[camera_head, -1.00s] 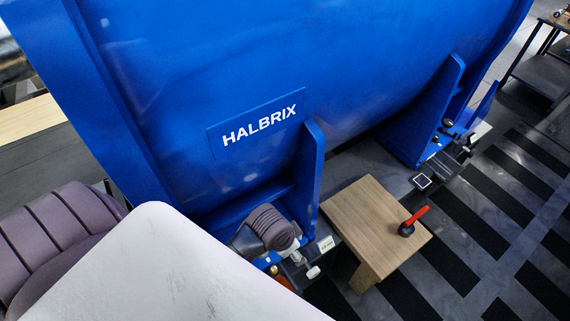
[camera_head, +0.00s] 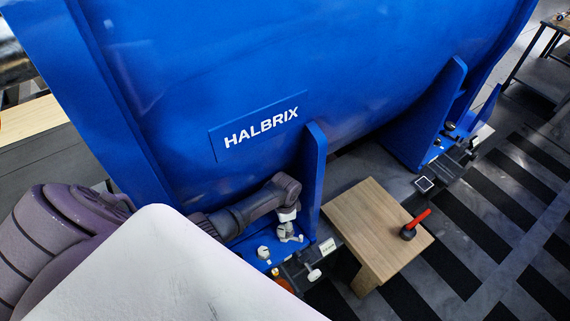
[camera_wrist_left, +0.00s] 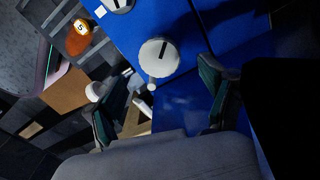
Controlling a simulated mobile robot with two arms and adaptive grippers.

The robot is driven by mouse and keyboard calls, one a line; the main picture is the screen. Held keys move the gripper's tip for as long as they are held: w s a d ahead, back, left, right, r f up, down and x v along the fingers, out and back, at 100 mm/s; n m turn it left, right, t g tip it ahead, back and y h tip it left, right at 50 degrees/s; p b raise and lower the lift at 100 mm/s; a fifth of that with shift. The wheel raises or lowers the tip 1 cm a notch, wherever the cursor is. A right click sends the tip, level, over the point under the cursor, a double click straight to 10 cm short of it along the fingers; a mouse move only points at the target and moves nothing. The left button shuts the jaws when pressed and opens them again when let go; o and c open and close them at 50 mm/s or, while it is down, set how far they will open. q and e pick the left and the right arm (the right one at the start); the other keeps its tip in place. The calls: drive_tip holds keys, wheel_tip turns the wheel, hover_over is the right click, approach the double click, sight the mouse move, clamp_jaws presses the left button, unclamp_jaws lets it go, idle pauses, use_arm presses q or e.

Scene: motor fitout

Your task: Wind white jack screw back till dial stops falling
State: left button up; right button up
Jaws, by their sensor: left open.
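A white jack screw (camera_head: 314,274) with a crossbar end stands at the front of the motor's near foot. A pale round knob in the left wrist view (camera_wrist_left: 96,91) may be the same screw. My left gripper (camera_head: 289,235) is low over the blue foot, left of the upright rib. In the left wrist view its dark fingers (camera_wrist_left: 167,68) are apart and empty. A white round part with a black mark (camera_wrist_left: 159,57) shows beyond and between the fingertips; I cannot tell whether it is a dial or a bolt head. No dial reading is legible. My right gripper is not in view.
The blue HALBRIX motor (camera_head: 230,60) fills the back. A wooden stand (camera_head: 365,215) with a red-handled black tool (camera_head: 408,230) is right of the foot. An orange round tag marked 5 (camera_wrist_left: 80,37) is near the foot.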

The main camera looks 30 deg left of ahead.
sight(284, 233)
use_arm(q)
wheel_tip(284, 233, down, 5)
drive_tip(key=shift+r+b, duration=0.2)
drive_tip(key=shift+b, duration=0.6)
drive_tip(key=c, duration=1.2)
